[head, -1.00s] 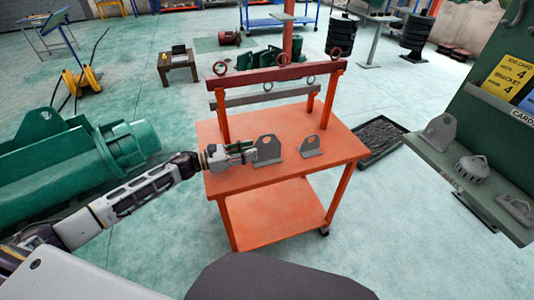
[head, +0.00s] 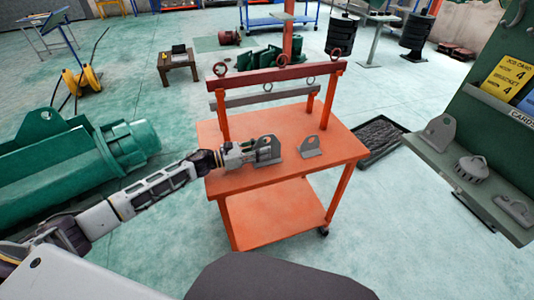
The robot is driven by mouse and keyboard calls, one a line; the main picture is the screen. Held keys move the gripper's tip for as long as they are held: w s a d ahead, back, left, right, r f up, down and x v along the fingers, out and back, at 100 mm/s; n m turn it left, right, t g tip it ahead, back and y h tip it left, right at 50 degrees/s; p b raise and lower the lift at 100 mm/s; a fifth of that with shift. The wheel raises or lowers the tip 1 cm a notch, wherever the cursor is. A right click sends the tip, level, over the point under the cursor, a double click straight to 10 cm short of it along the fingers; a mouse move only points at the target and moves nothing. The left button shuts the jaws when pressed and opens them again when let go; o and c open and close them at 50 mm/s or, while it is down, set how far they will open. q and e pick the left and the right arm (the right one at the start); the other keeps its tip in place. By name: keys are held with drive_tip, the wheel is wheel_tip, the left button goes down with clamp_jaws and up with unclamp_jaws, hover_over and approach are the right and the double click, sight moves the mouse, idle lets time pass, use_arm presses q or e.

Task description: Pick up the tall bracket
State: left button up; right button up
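The tall bracket (head: 269,145) is a grey upright plate with a rounded top and a hole, on a flat foot. It stands on the orange cart's top (head: 230,180). My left gripper (head: 256,151) reaches in from the left, low over the cart top, with its fingertips at the bracket's left side and overlapping it in the view. The fingers look apart; contact with the plate cannot be made out. The bracket stands upright on the cart. My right gripper is not in view.
A shorter grey bracket (head: 310,147) stands to the right on the cart. An orange frame with a red beam (head: 275,75) and eyebolts rises behind. A green shelf (head: 460,190) with grey parts is at the right. A large green hoist (head: 75,165) lies at the left.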

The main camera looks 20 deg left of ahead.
use_arm(q)
drive_tip(key=shift+d, duration=0.1)
idle(0.4)
clamp_jaws()
drive_tip(key=shift+w+r, duration=0.1)
drive_tip(key=shift+w, duration=0.05)
idle(0.4)
